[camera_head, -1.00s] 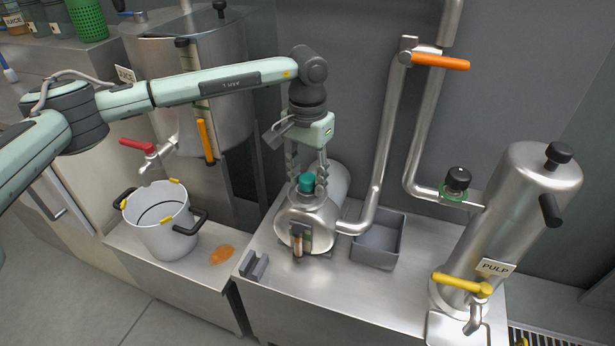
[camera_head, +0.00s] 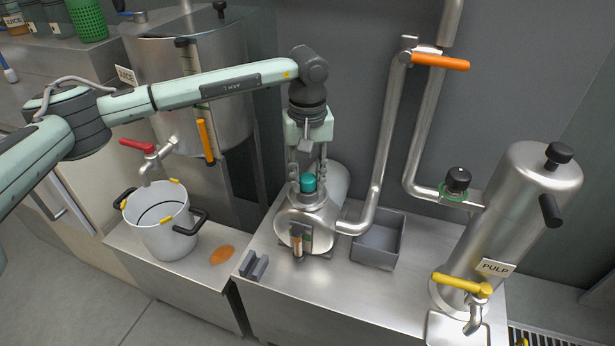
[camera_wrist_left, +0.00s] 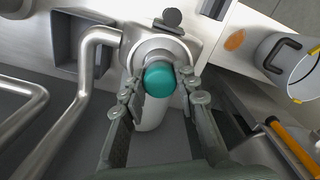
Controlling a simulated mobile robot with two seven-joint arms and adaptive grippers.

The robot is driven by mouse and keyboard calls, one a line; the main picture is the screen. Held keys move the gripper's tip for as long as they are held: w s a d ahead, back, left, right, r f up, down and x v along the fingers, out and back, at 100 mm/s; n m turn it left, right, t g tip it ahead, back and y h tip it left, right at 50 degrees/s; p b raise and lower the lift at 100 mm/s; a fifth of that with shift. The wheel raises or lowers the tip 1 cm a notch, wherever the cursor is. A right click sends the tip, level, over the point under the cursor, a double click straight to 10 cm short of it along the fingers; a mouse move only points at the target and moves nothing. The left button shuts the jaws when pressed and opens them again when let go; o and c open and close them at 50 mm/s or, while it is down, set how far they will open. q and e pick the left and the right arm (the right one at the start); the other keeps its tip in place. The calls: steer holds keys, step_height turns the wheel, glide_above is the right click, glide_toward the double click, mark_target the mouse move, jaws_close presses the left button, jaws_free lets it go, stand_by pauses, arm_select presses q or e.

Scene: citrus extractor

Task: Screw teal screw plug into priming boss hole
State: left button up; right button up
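The teal screw plug (camera_head: 307,183) sits upright on top of the steel pump housing (camera_head: 312,217), at the boss. The boss hole is hidden under it, and I cannot tell how deep the plug sits. My left gripper (camera_head: 307,178) points straight down over the plug, with one finger on each side. In the left wrist view the teal plug (camera_wrist_left: 159,78) lies between the fingertips of the left gripper (camera_wrist_left: 161,92), with small gaps showing, so the fingers look open around it. My right gripper is not in view.
A grey open bin (camera_head: 379,241) stands right of the pump, beside a steel pipe (camera_head: 384,150). A small grey slotted block (camera_head: 254,266) is at the bench's front left. A pot (camera_head: 160,222) stands further left near an orange spill (camera_head: 222,255). The front bench is clear.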

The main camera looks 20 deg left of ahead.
arm_select(q)
steer(key=m, duration=1.2)
steer(key=shift+f, duration=0.1)
steer(key=o, duration=0.6)
steer(key=n, duration=1.2)
